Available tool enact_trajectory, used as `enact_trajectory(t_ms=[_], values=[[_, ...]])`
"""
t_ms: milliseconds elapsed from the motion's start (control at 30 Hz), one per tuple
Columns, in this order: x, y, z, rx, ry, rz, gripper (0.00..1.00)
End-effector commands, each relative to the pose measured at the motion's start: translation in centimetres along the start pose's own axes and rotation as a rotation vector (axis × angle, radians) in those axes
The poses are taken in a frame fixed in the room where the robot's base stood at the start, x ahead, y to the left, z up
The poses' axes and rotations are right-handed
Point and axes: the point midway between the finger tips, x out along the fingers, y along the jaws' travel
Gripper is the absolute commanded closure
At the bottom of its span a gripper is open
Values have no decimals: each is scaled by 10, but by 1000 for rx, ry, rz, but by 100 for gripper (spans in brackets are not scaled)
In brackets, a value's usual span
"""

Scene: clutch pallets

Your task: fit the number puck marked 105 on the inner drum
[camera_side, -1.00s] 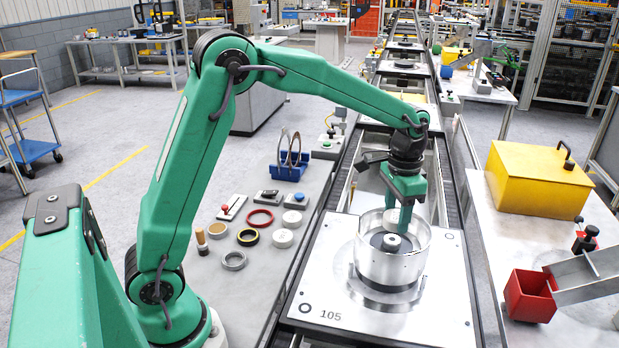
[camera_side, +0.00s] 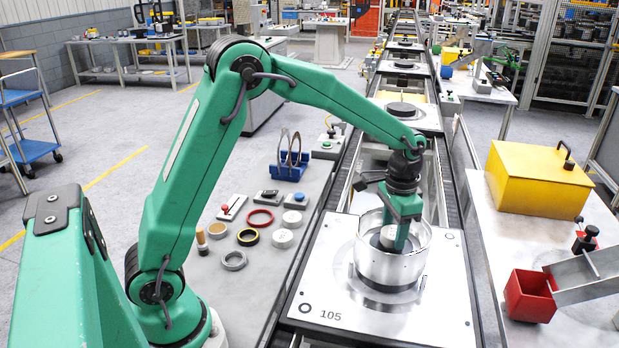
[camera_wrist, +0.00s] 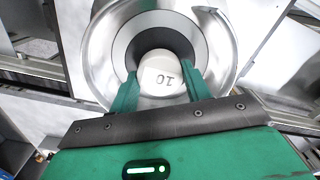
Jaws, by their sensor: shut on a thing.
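My gripper (camera_side: 401,240) reaches down inside the silver outer drum (camera_side: 380,272) on the pallet plate marked 105 (camera_side: 350,316). It is shut on a white puck (camera_side: 387,237), which also shows between the fingers in the wrist view (camera_wrist: 162,70). The digits "10" can be read on its face; any third digit is not clear. The puck is over the middle of the drum, within its rim. A dark ring (camera_wrist: 124,46) lies around and below it. The inner drum's top is hidden by the puck, so I cannot tell whether they touch.
Left of the line, a grey bench holds a red ring (camera_side: 260,218), other rings, white pucks (camera_side: 283,239) and a blue rack (camera_side: 289,169). At right stand a yellow box (camera_side: 535,180) and a red bin (camera_side: 530,296). The drum wall closely surrounds my fingers.

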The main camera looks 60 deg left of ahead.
Motion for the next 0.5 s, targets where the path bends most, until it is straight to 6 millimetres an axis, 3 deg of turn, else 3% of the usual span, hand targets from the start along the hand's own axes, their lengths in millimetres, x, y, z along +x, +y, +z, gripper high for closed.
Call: enact_trajectory(t_ms=[333,367,467,500], values=[[5,0,0,0,1,0,73],[5,0,0,0,1,0,50],[5,0,0,0,1,0,31],[5,0,0,0,1,0,30]])
